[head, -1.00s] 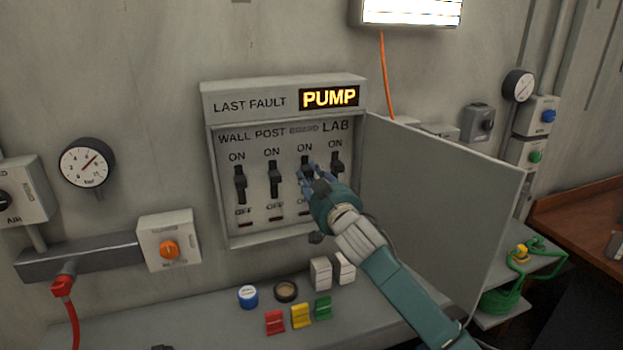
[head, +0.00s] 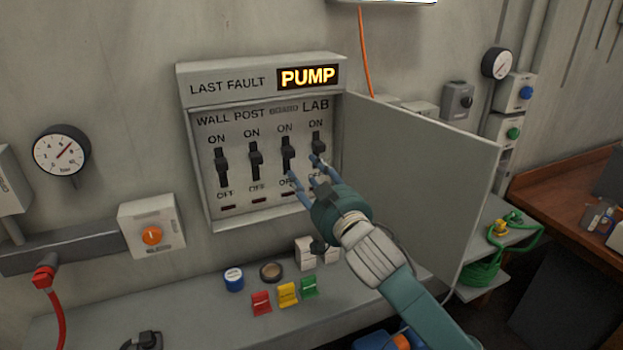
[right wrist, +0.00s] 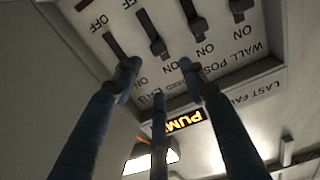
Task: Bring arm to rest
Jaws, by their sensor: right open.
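The grey wall panel (head: 202,135) stands open, with a lit sign (head: 308,77) reading PUMP beside LAST FAULT. It has a row of dark lever switches marked WALL (head: 221,165), POST (head: 255,158), BOARD (head: 287,152) and LAB (head: 318,144), with ON above and OFF below. My right gripper (head: 307,170) is open and empty, its fingers spread in front of the lower part of the BOARD and LAB switches. The right wrist view shows the spread fingers (right wrist: 160,80) near the levers; contact cannot be told. The LAB switch's lower part is partly hidden. My left gripper is out of view.
The panel's door (head: 420,180) swings out right of my right arm. The bench below (head: 200,320) holds a blue-lidded tin (head: 233,280), red, yellow and green clips (head: 287,294) and white blocks (head: 306,250). An orange-knobbed box (head: 151,229) and a gauge (head: 61,150) are left.

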